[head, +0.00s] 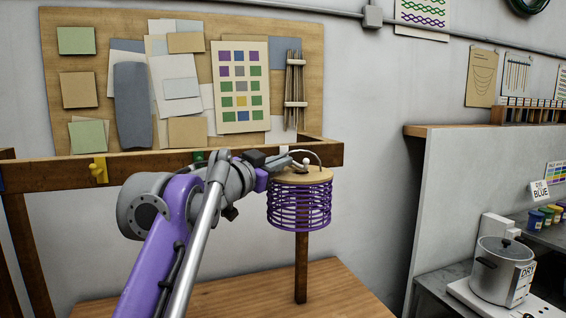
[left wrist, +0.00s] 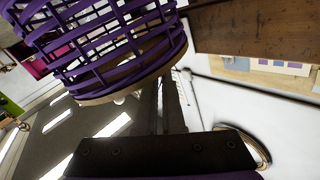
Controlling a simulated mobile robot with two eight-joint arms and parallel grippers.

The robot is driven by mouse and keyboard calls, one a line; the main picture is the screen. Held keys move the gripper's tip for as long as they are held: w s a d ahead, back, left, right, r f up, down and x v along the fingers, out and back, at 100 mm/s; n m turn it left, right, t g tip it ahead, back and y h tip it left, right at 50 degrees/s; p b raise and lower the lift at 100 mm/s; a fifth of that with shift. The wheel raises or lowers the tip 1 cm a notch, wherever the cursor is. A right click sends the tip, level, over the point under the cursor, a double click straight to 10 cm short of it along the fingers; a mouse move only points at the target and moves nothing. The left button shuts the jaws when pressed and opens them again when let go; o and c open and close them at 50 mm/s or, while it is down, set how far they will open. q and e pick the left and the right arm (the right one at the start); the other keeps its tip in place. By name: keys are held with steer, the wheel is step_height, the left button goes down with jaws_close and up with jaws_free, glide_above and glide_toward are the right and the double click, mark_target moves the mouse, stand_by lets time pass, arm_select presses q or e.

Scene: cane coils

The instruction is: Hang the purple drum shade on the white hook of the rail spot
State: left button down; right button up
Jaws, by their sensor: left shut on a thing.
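The purple drum shade (head: 300,208) has purple cane rings, a pale wooden top disc and a thin pale loop above it. It hangs upright just in front of the rail's right end. My left gripper (head: 279,163) is shut at the top of the shade, by the loop; its fingertips are partly hidden. A small white knob (head: 306,161) shows inside the loop and looks like the white hook. I cannot tell whether the loop rests on it. In the left wrist view, the shade (left wrist: 110,40) fills the upper left, beside the dark gripper fingers (left wrist: 172,105). My right gripper is out of view.
The wooden rail (head: 150,165) carries a yellow hook (head: 98,170) and a green hook (head: 199,158). A post (head: 301,270) stands behind the shade, above a wooden tabletop (head: 345,290).

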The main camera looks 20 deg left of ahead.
arm_select(q)
steer(key=shift+w+a, duration=0.35)
steer(key=shift+w, duration=0.1)
steer(key=shift+w+a+f, duration=0.1)
steer(key=shift+w+f, duration=0.05)
steer(key=shift+w, duration=0.05)
steer(key=shift+w+a+f, duration=0.25)
steer(key=shift+w+f, duration=0.1)
steer(key=shift+f, duration=0.25)
steer(key=shift+w+f, duration=0.1)
steer(key=shift+f, duration=0.35)
steer(key=c, duration=0.9)
jaws_free()
steer(key=shift+c, duration=0.2)
